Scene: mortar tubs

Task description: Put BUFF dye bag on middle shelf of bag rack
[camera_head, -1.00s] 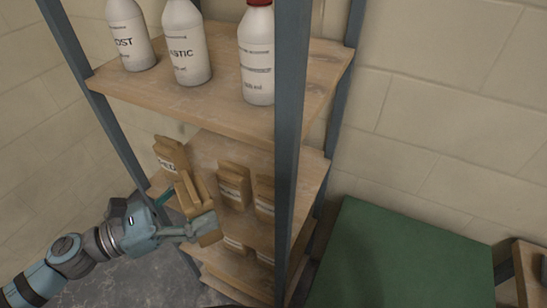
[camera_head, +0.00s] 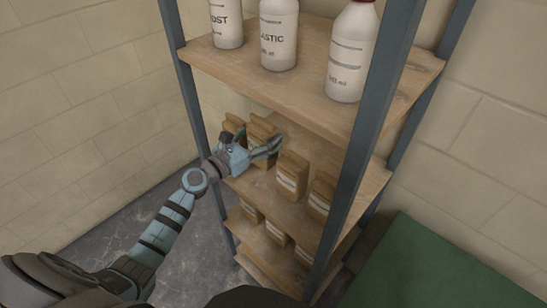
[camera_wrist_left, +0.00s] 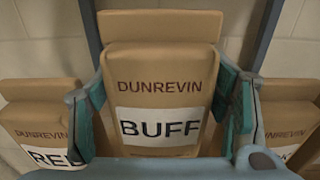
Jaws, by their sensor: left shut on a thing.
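The BUFF dye bag (camera_wrist_left: 160,80), tan with a white label, is upright between the fingers of my left gripper (camera_wrist_left: 163,108). In the head view the bag (camera_head: 261,131) is inside the bag rack (camera_head: 365,110), at the middle shelf (camera_head: 262,190). My left gripper (camera_head: 262,150) is shut on its sides from the front. I cannot tell whether its base, hidden by the gripper, touches the shelf. A bag marked RED (camera_wrist_left: 35,135) stands to its left, its label partly covered by a finger. Another bag (camera_wrist_left: 287,125) stands to its right. My right gripper is not in view.
Large white bottles (camera_head: 278,35) stand on the top shelf (camera_head: 300,85). More tan bags (camera_head: 277,232) are on the lower shelf. A blue-grey rack post (camera_head: 375,100) rises at the front right. A green surface (camera_head: 425,270) is at the right.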

